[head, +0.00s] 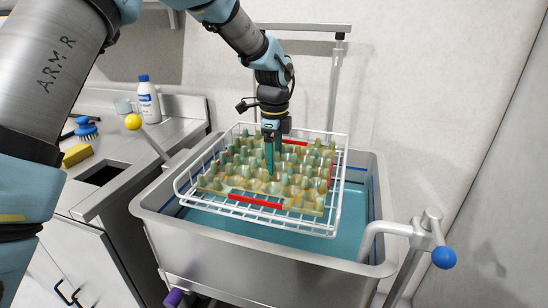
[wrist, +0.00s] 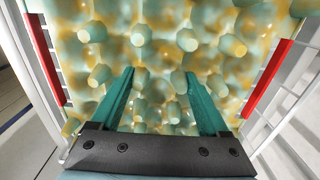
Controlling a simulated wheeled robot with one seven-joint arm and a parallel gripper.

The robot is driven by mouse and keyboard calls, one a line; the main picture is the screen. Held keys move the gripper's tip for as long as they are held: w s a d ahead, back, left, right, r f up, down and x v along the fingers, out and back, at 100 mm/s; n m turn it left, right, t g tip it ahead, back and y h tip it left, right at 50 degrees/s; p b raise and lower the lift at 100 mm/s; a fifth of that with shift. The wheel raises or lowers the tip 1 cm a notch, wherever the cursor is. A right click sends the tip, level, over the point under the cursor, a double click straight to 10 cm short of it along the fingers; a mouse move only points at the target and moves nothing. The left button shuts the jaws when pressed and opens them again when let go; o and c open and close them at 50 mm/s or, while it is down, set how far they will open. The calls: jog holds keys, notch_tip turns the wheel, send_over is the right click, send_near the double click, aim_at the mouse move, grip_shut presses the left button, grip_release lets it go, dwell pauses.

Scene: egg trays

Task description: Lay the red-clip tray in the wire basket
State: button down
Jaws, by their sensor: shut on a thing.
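The red-clip tray (head: 312,205) is a mottled green and tan egg tray with rows of bumps and red clips on its edges. It lies roughly level within the white wire basket (head: 334,232), inside the basket's rim. Whether it rests fully on the basket floor I cannot tell. My gripper (head: 270,174) points down at the tray's middle. In the wrist view its two teal fingers (wrist: 160,78) reach down among the bumps, shut on part of the tray. Red clips show at both sides there. The fingertips' exact contact is hard to see.
The basket sits over a steel sink (head: 225,243) with blue-green water. A lever with a blue knob (head: 445,258) stands at right, one with a yellow knob (head: 133,122) at left. A white bottle (head: 149,102), blue brush (head: 87,131) and yellow sponge (head: 77,155) are on the left counter.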

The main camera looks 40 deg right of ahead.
grip_release()
jog(key=shift+f, duration=0.1)
notch_tip(320, 180, up, 12)
jog(key=b, duration=0.2)
jog(key=shift+r, duration=0.2)
jog(key=w+a+f+n, duration=0.2)
jog(key=w+a+n, duration=0.2)
jog(key=a, duration=0.4)
jog(key=w+a+f+n, duration=0.1)
jog(key=w+a+n, duration=0.35)
jog(key=a, duration=0.35)
jog(key=w+a+f+n, duration=0.25)
jog(key=a+n, duration=0.25)
jog(key=a, duration=0.4)
jog(key=s+a+f+n, duration=0.2)
jog(key=a+n, duration=0.5)
jog(key=a, duration=0.5)
jog(key=s+a+f+n+t, duration=0.1)
jog(key=s+a+f+n, duration=0.2)
jog(key=s+a+n, duration=0.2)
jog(key=a+n, duration=0.3)
jog(key=a, duration=0.4)
jog(key=shift+f+t, duration=0.2)
jog(key=shift+t, duration=0.1)
